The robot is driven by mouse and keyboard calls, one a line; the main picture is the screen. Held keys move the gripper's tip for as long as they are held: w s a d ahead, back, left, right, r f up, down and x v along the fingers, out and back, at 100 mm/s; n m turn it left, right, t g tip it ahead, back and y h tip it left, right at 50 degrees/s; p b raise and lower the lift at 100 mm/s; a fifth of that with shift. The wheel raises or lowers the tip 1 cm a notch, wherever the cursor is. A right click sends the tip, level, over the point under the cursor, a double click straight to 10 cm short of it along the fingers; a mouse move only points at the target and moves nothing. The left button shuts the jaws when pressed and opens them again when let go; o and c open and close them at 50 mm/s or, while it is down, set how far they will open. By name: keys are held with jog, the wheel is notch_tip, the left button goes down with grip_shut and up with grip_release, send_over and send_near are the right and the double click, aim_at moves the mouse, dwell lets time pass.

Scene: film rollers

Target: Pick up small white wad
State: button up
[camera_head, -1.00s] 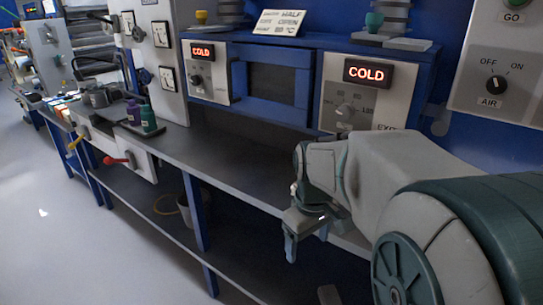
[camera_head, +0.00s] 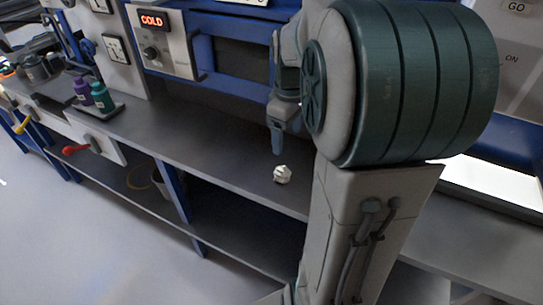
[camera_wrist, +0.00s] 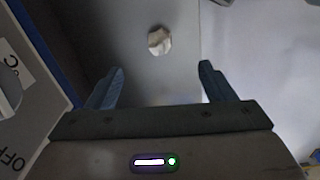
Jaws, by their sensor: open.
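The small white wad (camera_head: 282,174) is a crumpled lump lying on the grey bench top, near its front edge. It also shows in the wrist view (camera_wrist: 159,40), ahead of my fingers and roughly centred between them. My gripper (camera_head: 278,140) points down over the bench, above and slightly behind the wad, apart from it. In the wrist view my gripper (camera_wrist: 160,85) has its two blue-grey fingers spread wide with nothing between them. My arm hides part of the gripper in the head view.
A tray (camera_head: 115,110) with purple and green bottles stands to the left on the bench. Red (camera_head: 75,150) and yellow (camera_head: 22,124) handles stick out at the front left. The bench around the wad is clear.

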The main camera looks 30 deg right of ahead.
aim_at(282, 168)
jog(key=f, duration=0.5)
jog(key=f+b, duration=0.1)
jog(key=f, duration=0.2)
jog(key=shift+w+f, duration=0.3)
jog(key=shift+f, duration=0.05)
jog(key=f, duration=0.5)
jog(key=shift+w+a, duration=0.2)
jog(key=shift+a, duration=0.05)
jog(key=shift+c, duration=0.4)
jog(key=c, duration=0.9)
